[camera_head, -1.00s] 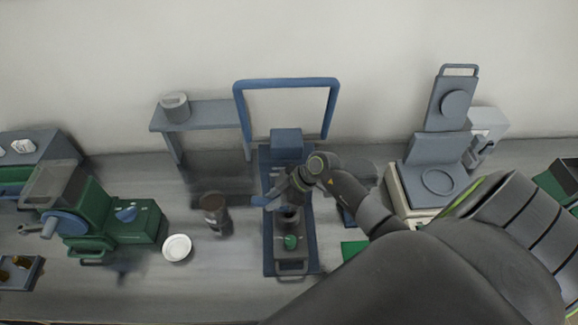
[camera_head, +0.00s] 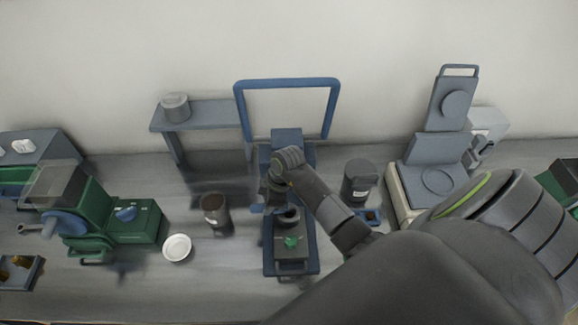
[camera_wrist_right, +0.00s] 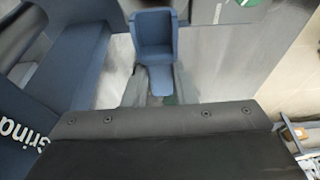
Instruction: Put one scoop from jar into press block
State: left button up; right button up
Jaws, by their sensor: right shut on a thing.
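My right gripper (camera_head: 270,200) is over the blue press in the head view. In the right wrist view its fingers (camera_wrist_right: 160,88) are shut on the handle of a blue scoop (camera_wrist_right: 154,38). I cannot tell whether the scoop holds anything. The gripper is just behind and left of that opening. An open dark jar (camera_head: 215,213) with a pale label stands left of the press. A second dark jar (camera_head: 359,180) stands right of it. My left gripper is not in view.
A blue frame (camera_head: 287,84) rises behind the press. A white dish (camera_head: 177,248) lies near the green machine (camera_head: 130,222) at the left. A grey shelf (camera_head: 209,114) stands behind, and a grey hinged device (camera_head: 437,180) at the right.

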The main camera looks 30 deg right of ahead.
jog(key=shift+w+a+f+g+h, duration=0.1)
jog(key=shift+f+g+h, duration=0.2)
jog(key=shift+h, duration=0.2)
jog(key=shift+r, duration=0.1)
jog(key=shift+a+v, duration=0.15)
jog(key=shift+v, duration=0.8)
jog(key=shift+a+v, duration=0.2)
jog(key=shift+v, duration=0.75)
jog(key=shift+w+r, duration=0.1)
jog(key=shift+w, duration=0.05)
